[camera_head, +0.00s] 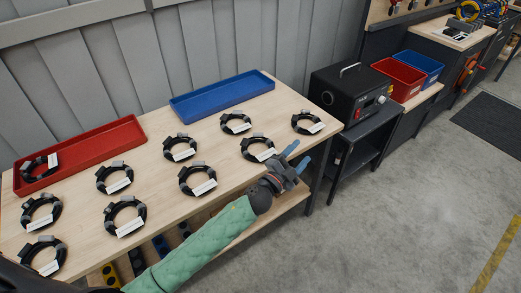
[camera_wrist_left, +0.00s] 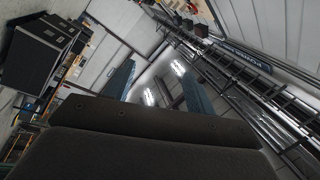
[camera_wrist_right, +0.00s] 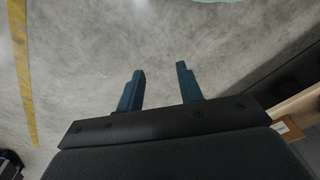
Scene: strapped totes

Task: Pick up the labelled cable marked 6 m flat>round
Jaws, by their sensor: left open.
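Several black coiled cables with white labels lie on the wooden table, among them one at the front middle (camera_head: 197,180), one at the right rear (camera_head: 308,123) and one near the gripper (camera_head: 258,148). Another coil (camera_head: 38,167) lies in the red tray. The label print is too small to read, so I cannot tell which is marked 6 m flat>round. My left gripper (camera_head: 297,156) is open and empty, above the table's right front edge; its fingers also show apart in the left wrist view (camera_wrist_left: 157,88). My right gripper (camera_wrist_right: 160,88) is open and empty over the floor in its wrist view.
The red tray (camera_head: 95,147) stands at the left rear of the table and an empty blue tray (camera_head: 222,95) at the back. A black case (camera_head: 345,90) stands on a side cart at right, with red (camera_head: 400,77) and blue bins beyond. Concrete floor at right is open.

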